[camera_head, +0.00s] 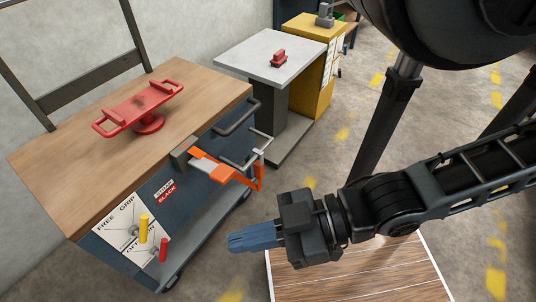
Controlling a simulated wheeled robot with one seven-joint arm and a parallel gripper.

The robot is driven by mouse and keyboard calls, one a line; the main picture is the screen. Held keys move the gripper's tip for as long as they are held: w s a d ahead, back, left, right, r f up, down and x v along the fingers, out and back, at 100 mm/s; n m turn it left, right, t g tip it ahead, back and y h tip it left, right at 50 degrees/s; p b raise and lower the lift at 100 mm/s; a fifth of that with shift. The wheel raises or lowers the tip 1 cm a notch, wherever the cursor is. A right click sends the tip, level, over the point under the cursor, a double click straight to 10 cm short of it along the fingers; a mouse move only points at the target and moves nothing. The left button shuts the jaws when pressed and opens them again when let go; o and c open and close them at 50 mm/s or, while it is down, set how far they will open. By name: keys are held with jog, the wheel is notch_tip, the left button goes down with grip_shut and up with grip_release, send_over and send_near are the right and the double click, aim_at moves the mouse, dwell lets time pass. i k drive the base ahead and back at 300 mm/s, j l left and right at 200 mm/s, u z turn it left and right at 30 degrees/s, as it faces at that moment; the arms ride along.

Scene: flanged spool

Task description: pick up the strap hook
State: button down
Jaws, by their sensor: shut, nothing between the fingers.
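An orange strap (215,166) comes out of a dark bracket on the right side of the wooden-topped cart, and its end hangs down. A grey bent-metal piece (257,152) at the strap's outer end looks like the strap hook; its exact shape is too small to tell. My gripper (230,243) has blue fingers pointing left, closed together and empty. It is below the strap and hook in the picture, apart from both, in front of the cart's lower right side.
The cart's wooden top (60,165) holds a red handled device (140,105). A yellow knob (143,228) and a red knob (163,249) stick out from its labelled panel. A dark handle (238,117) juts out near the strap. A grey-topped stand (255,50) is behind; open floor lies right.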

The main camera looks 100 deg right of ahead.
aim_at(259, 165)
jog(key=k+z, duration=0.2)
jog(key=z, duration=0.25)
jog(key=k+z, duration=0.15)
jog(key=z, duration=0.3)
jog(key=k+z, duration=0.2)
jog(key=z, duration=0.3)
jog(key=k+l, duration=0.2)
